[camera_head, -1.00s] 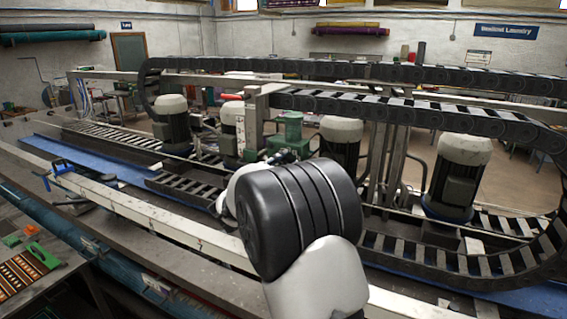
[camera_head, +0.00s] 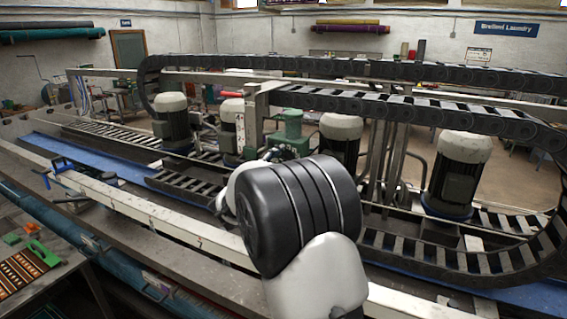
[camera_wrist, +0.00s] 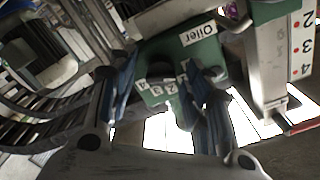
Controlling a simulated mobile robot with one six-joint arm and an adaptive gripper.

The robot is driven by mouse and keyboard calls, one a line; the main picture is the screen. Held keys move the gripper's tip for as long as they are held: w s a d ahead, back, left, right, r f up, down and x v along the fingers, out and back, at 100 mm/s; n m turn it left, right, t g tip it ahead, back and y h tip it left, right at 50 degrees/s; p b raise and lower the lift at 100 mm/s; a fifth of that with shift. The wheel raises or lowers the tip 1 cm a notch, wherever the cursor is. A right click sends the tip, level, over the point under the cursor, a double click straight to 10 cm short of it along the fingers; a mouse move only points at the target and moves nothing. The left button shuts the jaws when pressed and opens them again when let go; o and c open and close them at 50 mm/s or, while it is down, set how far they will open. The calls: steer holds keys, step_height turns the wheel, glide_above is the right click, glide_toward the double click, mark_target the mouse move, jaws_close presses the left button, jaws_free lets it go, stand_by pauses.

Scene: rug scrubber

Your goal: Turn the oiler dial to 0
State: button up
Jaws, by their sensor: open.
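In the wrist view a green housing (camera_wrist: 190,45) carries a white "Oiler" label. Below it a green dial part (camera_wrist: 152,97) shows small white number tags; its exact setting cannot be read. My gripper (camera_wrist: 162,75) is open, with its blue-grey fingers on the left and right of the dial part. Whether they touch it cannot be told. In the head view a green unit (camera_head: 289,127) stands on the machine in the middle, behind my arm. My gripper (camera_head: 272,154) is small there and partly hidden by my arm.
A pale post (camera_wrist: 270,60) with numbers 2, 3 and 4 stands right of the oiler. White-capped motors (camera_head: 340,140) and (camera_head: 457,165) and a black cable chain (camera_head: 420,108) crowd the machine. A pale rail (camera_head: 140,208) runs along the front.

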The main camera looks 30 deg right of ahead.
steer(key=v, duration=1.2)
steer(key=s+a+f+n+t+y+b, duration=0.2)
steer(key=s+a+f+n+y+b, duration=0.7)
steer(key=a+f+n+y+b, duration=0.45)
steer(key=s+d+f+n+g+b, duration=0.1)
steer(key=s+f+g+b, duration=0.3)
steer(key=s+f, duration=0.6)
steer(key=s+d+f+n+g+b, duration=0.2)
steer(key=s+f+b, duration=0.6)
steer(key=s, duration=0.9)
step_height(320, 180, down, 3)
steer(key=shift+s+d+r+n+g+y, duration=0.2)
steer(key=shift+s+n+g+y, duration=0.15)
steer(key=shift+n+g, duration=0.65)
